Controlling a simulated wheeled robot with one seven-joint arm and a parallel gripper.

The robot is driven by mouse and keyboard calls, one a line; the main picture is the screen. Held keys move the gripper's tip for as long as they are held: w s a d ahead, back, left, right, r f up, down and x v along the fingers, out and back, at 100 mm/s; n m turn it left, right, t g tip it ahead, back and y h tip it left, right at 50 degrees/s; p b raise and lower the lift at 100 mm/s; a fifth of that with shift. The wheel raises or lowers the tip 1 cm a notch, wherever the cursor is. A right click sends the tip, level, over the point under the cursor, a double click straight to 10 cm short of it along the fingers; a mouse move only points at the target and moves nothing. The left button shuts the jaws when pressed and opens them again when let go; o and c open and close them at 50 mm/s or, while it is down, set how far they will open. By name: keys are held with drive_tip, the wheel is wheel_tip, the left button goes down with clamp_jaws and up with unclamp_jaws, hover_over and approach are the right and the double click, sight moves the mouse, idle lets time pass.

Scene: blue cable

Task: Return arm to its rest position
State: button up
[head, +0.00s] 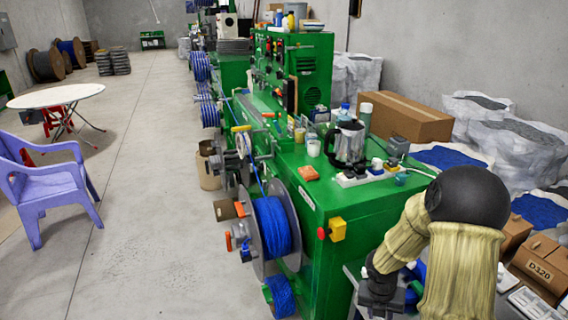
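My arm (460,250) is at the lower right, with cream sleeves and a black rounded joint. It is bent, one part leaning down and left to the dark wrist. My gripper (378,305) points down at the bottom edge, just right of the green machine's near end. Its fingertips are dark and partly cut off, so I cannot tell if it is open or shut. The blue cable (272,228) is wound on a large grey reel on the left side of the green machine (335,200).
A cardboard box (405,116) and white sacks (515,148) are behind. A purple chair (45,185) and round table (57,96) stand left. The middle floor is clear.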

drive_tip(key=s+a+r+m+p, duration=0.1)
drive_tip(key=s+a+r+m, duration=0.2)
drive_tip(key=r+m, duration=0.3)
drive_tip(key=s+a+r+m+t+y+p, duration=0.1)
drive_tip(key=s+a+r+m, duration=0.3)
drive_tip(key=m, duration=1.1)
drive_tip(key=s+a+r+m+t+y+p, duration=0.1)
drive_tip(key=s+a+r+m, duration=0.2)
drive_tip(key=r+m, duration=0.4)
drive_tip(key=s+m, duration=0.1)
drive_tip(key=m, duration=0.2)
drive_tip(key=shift+s+a+r+m+p, duration=0.3)
drive_tip(key=shift+s+a+p, duration=0.05)
